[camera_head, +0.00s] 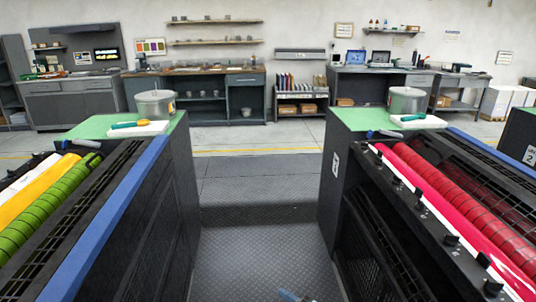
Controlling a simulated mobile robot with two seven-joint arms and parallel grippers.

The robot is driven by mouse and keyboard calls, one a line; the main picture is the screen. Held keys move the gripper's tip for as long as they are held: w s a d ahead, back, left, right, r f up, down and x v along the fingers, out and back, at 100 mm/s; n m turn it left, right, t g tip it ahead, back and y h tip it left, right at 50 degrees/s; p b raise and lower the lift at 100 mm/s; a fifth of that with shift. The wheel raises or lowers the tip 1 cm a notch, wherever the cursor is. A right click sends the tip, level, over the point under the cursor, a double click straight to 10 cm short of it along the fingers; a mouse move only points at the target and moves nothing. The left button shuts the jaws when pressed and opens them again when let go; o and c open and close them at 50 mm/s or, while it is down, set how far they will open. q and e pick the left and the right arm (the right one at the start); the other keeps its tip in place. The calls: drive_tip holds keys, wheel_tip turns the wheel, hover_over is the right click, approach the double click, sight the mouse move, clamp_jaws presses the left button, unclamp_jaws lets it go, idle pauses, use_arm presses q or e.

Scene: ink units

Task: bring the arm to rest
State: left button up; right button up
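No arm and neither of my grippers can be made out in the head view. A small blue and pale piece (290,296) shows at the bottom edge, cut off by the frame; I cannot tell what it is.
A left ink unit (125,215) with green and yellow rollers and a right ink unit (400,240) with red rollers flank a clear metal-plate aisle (255,250). Cans (156,103) (407,100) stand on their green tops. Workbenches (200,90) line the back wall.

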drive_tip(key=s+d+f+m+h+b, duration=0.1)
drive_tip(key=s+d+f+m+h, duration=0.45)
drive_tip(key=s, duration=0.25)
drive_tip(key=s+d+f+m+g+h+b, duration=0.1)
drive_tip(key=s+d+f+m+h, duration=0.35)
drive_tip(key=s+m, duration=0.25)
drive_tip(key=s+d+f+m+h+b, duration=0.1)
drive_tip(key=s+d+f+m+h, duration=0.4)
drive_tip(key=s, duration=0.3)
wheel_tip(320, 180, up, 13)
drive_tip(key=d+y+p, duration=0.1)
drive_tip(key=p, duration=1.2)
drive_tip(key=shift+d+p, duration=0.25)
drive_tip(key=shift+p, duration=0.1)
